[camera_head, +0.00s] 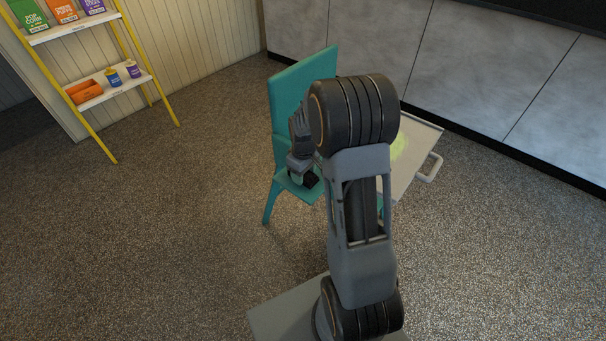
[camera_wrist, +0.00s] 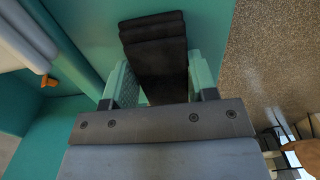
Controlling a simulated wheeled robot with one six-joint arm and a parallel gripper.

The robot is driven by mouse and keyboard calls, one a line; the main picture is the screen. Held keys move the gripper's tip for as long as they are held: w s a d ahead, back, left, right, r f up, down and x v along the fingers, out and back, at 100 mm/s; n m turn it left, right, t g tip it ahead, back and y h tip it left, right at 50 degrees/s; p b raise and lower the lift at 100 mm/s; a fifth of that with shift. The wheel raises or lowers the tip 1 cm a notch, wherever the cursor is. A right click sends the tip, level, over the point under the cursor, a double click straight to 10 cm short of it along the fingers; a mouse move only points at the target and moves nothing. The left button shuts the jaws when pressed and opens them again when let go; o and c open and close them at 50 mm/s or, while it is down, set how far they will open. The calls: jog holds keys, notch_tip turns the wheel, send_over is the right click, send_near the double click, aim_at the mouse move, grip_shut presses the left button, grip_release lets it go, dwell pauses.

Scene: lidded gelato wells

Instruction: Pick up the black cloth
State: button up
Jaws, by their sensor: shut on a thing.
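The black cloth (camera_wrist: 155,45) is a folded, layered dark strip in the wrist view. It lies between the two pale teal fingers of my gripper (camera_wrist: 158,82), which is shut on it. In the head view my gripper (camera_head: 300,174) is over the seat of a teal chair (camera_head: 287,92), and a small dark part of the cloth (camera_head: 311,181) shows beside it. I cannot tell whether the cloth still touches the seat.
A pale tray-like panel with a white handle (camera_head: 430,168) is right of the chair, partly hidden by my arm. A yellow-framed shelf (camera_head: 98,92) with boxes and cans stands at the left. Grey cabinets (camera_head: 455,65) line the back. The floor at left is clear.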

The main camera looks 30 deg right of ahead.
jog(key=shift+r, duration=0.15)
jog(key=shift+r, duration=0.2)
jog(key=r, duration=0.3)
jog(key=shift+s+d+r+p, duration=0.15)
jog(key=shift+d+r+p, duration=0.05)
jog(key=shift+p, duration=0.2)
jog(key=s+d+r, duration=0.1)
jog(key=s+r, duration=0.1)
jog(key=r, duration=0.1)
jog(key=s+d+r, duration=0.1)
jog(key=r, duration=0.1)
jog(key=shift+s+d+p, duration=0.15)
jog(key=shift+d+p, duration=0.2)
jog(key=shift+p, duration=0.05)
jog(key=s+d+r, duration=0.4)
jog(key=s+d, duration=0.1)
jog(key=s, duration=0.2)
jog(key=shift+d, duration=0.4)
jog(key=shift+s, duration=0.1)
